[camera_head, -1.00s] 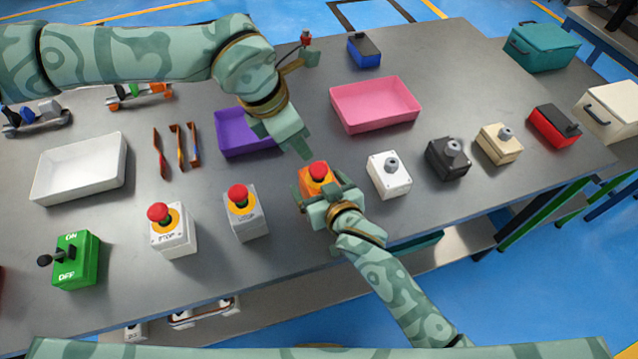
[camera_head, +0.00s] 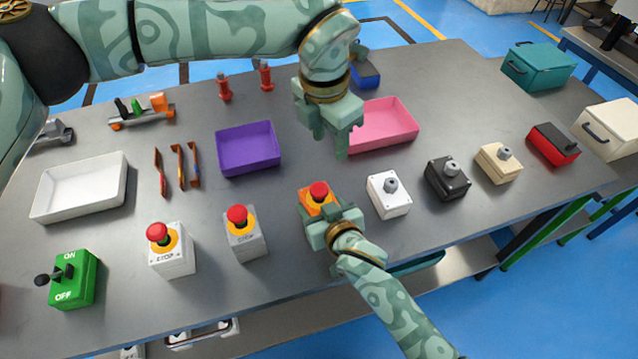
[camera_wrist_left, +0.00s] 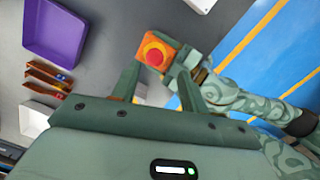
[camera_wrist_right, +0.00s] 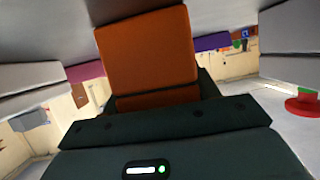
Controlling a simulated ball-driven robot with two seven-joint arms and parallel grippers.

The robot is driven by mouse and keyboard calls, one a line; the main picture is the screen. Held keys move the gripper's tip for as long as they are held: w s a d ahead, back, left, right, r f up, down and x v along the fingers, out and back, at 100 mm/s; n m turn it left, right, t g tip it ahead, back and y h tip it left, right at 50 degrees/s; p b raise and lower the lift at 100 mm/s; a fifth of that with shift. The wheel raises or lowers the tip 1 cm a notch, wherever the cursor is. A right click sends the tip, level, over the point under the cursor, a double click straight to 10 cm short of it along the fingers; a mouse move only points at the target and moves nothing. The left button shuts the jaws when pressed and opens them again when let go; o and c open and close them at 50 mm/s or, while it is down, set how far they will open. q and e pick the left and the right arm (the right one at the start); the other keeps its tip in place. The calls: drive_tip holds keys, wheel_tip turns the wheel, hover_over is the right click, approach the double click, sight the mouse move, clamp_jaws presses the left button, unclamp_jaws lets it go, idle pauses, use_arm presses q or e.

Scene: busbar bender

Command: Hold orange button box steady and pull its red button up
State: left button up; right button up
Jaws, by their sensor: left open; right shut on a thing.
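The orange button box (camera_head: 308,200) stands on the grey table with its red button (camera_head: 319,191) on top. The box also shows in the left wrist view (camera_wrist_left: 169,43), with the button (camera_wrist_left: 156,56) facing that camera. My right gripper (camera_head: 322,222) is shut on the box from the front. In the right wrist view the orange box wall (camera_wrist_right: 148,55) fills the space between the fingers. My left gripper (camera_head: 330,145) is open and empty, pointing down above the table behind the orange box, apart from the button.
Two light boxes with red buttons (camera_head: 244,240) (camera_head: 171,255) stand to the left. A white box (camera_head: 390,200) and a black box (camera_head: 446,182) stand to the right. A purple tray (camera_head: 248,160) and a pink tray (camera_head: 393,135) lie behind.

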sight(318, 188)
use_arm(q)
drive_tip(key=shift+n+g+y, duration=0.4)
drive_tip(key=shift+n, duration=0.3)
drive_tip(key=f, duration=0.4)
drive_tip(key=a+f, duration=0.1)
drive_tip(key=f, duration=0.3)
drive_tip(key=a+f, duration=0.1)
drive_tip(key=f, duration=0.3)
drive_tip(key=shift+s, duration=0.2)
